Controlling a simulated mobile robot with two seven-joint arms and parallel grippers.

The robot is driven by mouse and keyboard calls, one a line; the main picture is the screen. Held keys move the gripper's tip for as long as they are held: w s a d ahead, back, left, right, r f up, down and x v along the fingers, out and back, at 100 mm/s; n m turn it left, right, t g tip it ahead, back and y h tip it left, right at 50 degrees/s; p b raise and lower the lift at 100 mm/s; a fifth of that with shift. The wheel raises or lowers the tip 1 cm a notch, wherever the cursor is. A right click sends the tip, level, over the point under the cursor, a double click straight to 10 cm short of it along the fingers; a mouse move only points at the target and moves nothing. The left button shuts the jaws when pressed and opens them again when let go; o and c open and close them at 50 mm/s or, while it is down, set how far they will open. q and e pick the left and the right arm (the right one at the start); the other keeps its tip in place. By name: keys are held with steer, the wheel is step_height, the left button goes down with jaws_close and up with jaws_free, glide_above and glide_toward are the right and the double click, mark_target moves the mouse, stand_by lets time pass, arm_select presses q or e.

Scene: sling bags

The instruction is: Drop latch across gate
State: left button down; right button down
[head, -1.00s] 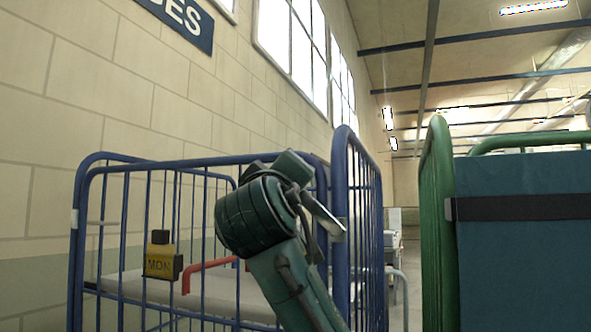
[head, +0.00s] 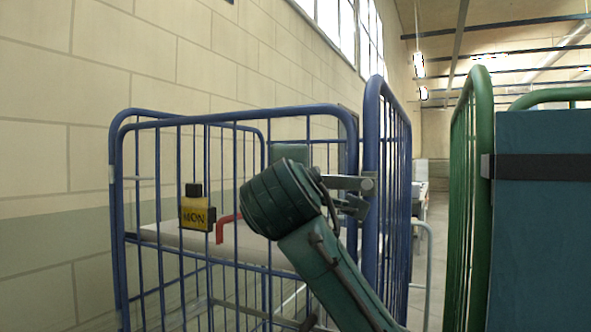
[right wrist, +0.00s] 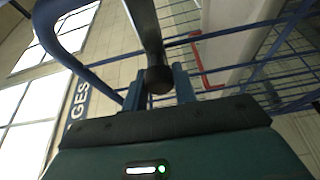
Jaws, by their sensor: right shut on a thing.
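The grey metal latch (head: 345,183) is a flat bar joined to the blue corner post of the cage at its right end. It lies about level in the head view, pointing left along the gate (head: 225,268) of blue bars. My right gripper, on the teal arm, is at the latch's left part, mostly hidden behind its own wrist in the head view. In the right wrist view my right gripper (right wrist: 160,88) is shut on a dark round knob (right wrist: 158,79) at the end of the latch bar. Whether the latch is seated in a catch is hidden. My left gripper is not in view.
A green cage (head: 470,200) with a teal load (head: 543,215) stands to the right. A narrow gap lies between the cages.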

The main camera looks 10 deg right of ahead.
steer(key=shift+f+n, duration=0.3)
steer(key=c, duration=1.1)
jaws_free()
steer(key=shift+r, duration=0.1)
steer(key=shift+b+v, duration=1.65)
steer(key=shift+v, duration=5)
steer(key=shift+r, duration=0.1)
